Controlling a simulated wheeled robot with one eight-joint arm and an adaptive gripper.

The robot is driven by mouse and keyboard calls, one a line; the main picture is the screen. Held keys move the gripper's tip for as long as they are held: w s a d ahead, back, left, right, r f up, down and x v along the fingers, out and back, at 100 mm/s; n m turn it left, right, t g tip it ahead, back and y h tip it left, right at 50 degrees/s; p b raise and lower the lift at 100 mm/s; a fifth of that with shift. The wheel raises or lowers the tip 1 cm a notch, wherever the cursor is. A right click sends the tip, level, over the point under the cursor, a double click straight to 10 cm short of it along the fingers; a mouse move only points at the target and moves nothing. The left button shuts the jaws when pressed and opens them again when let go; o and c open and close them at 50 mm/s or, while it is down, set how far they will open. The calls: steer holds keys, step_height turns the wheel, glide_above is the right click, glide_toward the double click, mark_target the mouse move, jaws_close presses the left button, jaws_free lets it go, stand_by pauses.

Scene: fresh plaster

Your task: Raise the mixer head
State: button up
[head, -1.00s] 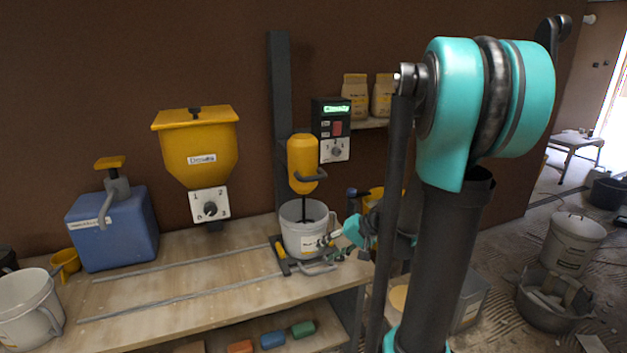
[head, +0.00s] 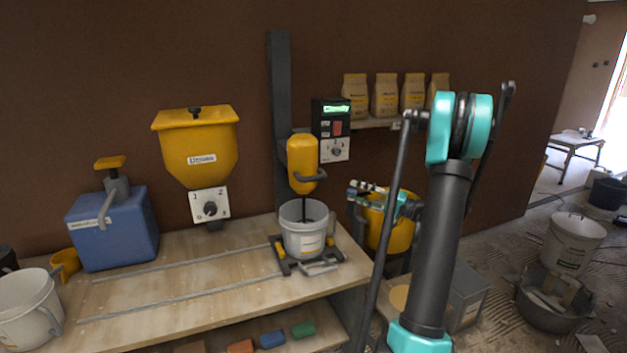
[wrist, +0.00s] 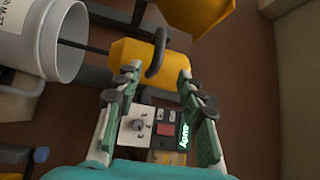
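The mixer head (head: 302,160) is a yellow motor with a dark handle (head: 312,177), mounted on a dark upright column (head: 280,110). Its shaft reaches down into a white bucket (head: 303,243) on the bench. My gripper (head: 356,190) is to the right of the mixer head, apart from it, near handle height. In the wrist view, turned on its side, my gripper (wrist: 155,84) is open and empty. The yellow mixer head (wrist: 128,54) and its handle (wrist: 158,52) lie just ahead of the fingertips, and the bucket (wrist: 62,40) is at the left.
A control box (head: 331,130) with a green display and a knob is right of the column. A yellow hopper (head: 197,145) and a blue container (head: 112,230) are to the left. Paper bags (head: 385,96) stand on a shelf. A yellow bucket (head: 388,225) is behind my arm.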

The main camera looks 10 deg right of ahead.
mark_target(314, 178)
steer(key=x, duration=1.6)
steer(key=shift+f, duration=0.1)
jaws_close()
